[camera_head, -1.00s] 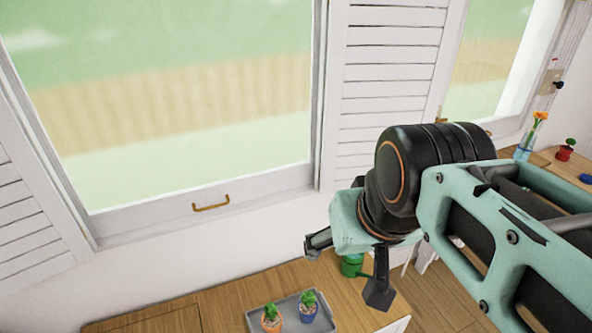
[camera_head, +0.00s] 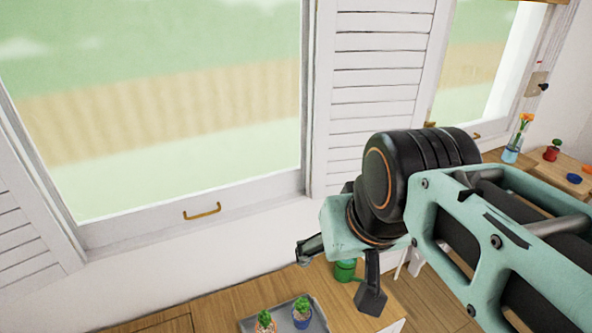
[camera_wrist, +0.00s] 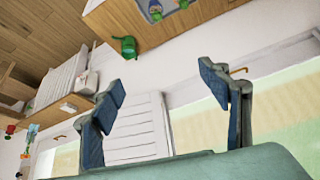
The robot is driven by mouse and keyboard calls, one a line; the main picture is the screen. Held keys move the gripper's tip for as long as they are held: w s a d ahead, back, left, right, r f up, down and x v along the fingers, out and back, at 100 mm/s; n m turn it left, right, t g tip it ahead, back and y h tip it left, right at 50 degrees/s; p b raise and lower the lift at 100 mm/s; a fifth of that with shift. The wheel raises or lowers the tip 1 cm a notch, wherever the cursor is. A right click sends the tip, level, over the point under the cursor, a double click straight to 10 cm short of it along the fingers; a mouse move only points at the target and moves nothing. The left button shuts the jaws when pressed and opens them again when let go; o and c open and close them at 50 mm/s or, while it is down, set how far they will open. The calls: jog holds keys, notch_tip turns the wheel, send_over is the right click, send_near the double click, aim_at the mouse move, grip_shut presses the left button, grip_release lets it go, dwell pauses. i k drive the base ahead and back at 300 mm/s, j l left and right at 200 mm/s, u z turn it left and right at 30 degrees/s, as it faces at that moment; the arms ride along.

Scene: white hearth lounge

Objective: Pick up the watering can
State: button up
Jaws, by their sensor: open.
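The green watering can (camera_head: 345,270) stands at the back right part of the wooden cabinet top, near the wall. In the head view my gripper partly hides it. In the wrist view the watering can (camera_wrist: 126,46) shows whole but small, beyond my fingers and apart from them. My gripper (camera_head: 340,272) is open and empty, held above the cabinet, its fingers spread to either side of the can in the head picture. In the wrist view my gripper (camera_wrist: 168,95) has a wide gap between its fingers.
A grey tray (camera_head: 272,323) with two small potted plants (camera_head: 302,308) sits left of the can on the wooden top (camera_head: 225,303). The window wall (camera_head: 270,235) rises behind. A vase with orange flowers (camera_head: 517,140) and a red pot (camera_head: 551,152) stand on a far right surface.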

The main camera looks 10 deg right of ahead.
aim_at(344, 271)
jog(key=k+l, duration=0.1)
jog(key=l, duration=0.35)
jog(key=l+u, duration=0.1)
jog(key=l, duration=0.35)
jog(key=k+l, duration=0.15)
jog(key=l, duration=0.3)
jog(key=l+u, duration=0.1)
jog(key=l, duration=0.65)
jog(key=i+l, duration=0.1)
jog(key=l, duration=0.3)
jog(key=l+u, duration=0.1)
jog(key=l, duration=0.3)
jog(key=i+l+u, duration=0.1)
jog(key=l, duration=0.25)
jog(key=i+l, duration=0.3)
jog(key=i+l+u, duration=0.25)
jog(key=i+l, duration=0.5)
jog(key=i, duration=0.4)
